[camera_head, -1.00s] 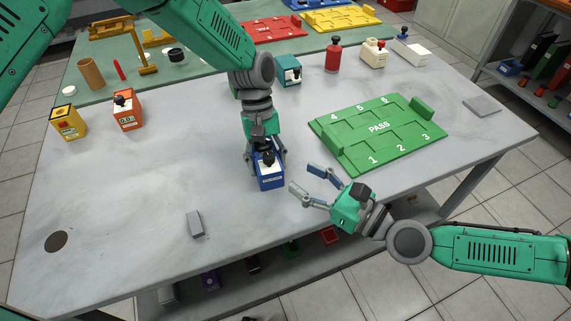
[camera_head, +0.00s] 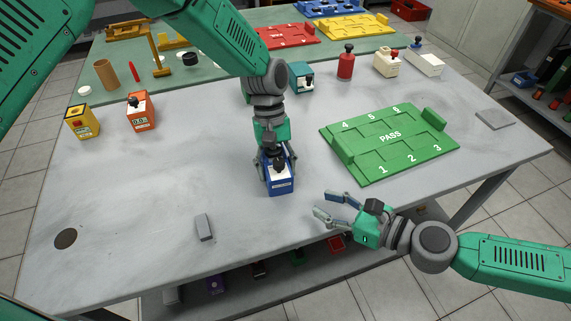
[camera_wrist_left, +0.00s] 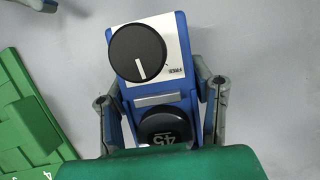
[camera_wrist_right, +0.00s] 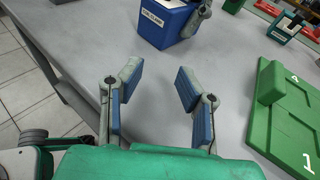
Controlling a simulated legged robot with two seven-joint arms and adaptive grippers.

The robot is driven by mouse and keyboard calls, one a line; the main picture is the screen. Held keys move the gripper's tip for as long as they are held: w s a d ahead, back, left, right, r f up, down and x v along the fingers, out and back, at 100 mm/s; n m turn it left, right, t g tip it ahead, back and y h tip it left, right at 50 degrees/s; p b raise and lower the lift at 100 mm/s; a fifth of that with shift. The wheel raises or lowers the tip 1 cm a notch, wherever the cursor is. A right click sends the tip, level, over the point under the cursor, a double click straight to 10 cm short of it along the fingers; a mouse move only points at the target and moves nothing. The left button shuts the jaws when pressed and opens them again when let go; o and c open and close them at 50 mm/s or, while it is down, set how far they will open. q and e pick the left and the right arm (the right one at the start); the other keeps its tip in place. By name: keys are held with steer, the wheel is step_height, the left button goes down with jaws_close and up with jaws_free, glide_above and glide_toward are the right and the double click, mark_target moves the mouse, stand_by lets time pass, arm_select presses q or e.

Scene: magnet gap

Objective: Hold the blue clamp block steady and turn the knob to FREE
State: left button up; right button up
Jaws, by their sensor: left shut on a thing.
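The blue clamp block (camera_head: 279,182) stands upright on the grey table, with a white top face. A second black round part marked 45 (camera_wrist_left: 166,131) sits nearer my gripper. My left gripper (camera_wrist_left: 162,95) is shut on the block from both sides. My right gripper (camera_head: 329,205) is open and empty, right of the block near the front table edge; in its own view the fingers (camera_wrist_right: 155,85) are apart and the block (camera_wrist_right: 165,22) lies beyond.
A green PASS board (camera_head: 390,142) lies to the right. A small grey bar (camera_head: 204,228) lies at the front left. The front left table is mostly clear.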

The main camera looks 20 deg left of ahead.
mark_target(285, 166)
steer(key=shift+s+f+n+g, duration=0.1)
steer(key=shift+f+n+g, duration=0.4)
steer(key=shift+g, duration=0.3)
steer(key=shift+r+n+g+y, duration=0.4)
steer(key=shift+r+g, duration=0.2)
steer(key=shift+g, duration=0.1)
steer(key=r, duration=0.1)
steer(key=w+r+y, duration=0.2)
steer(key=r, duration=0.1)
steer(key=shift+d, duration=0.15)
steer(key=shift+w+r+y, duration=0.25)
steer(key=shift+r+y, duration=0.15)
steer(key=shift+r, duration=0.1)
steer(key=a, duration=0.4)
steer(key=w+a, duration=0.1)
steer(key=a, duration=0.7)
steer(key=shift+w, duration=0.4)
steer(key=shift+d, duration=0.1)
steer(key=shift+n, duration=0.3)
jaws_close()
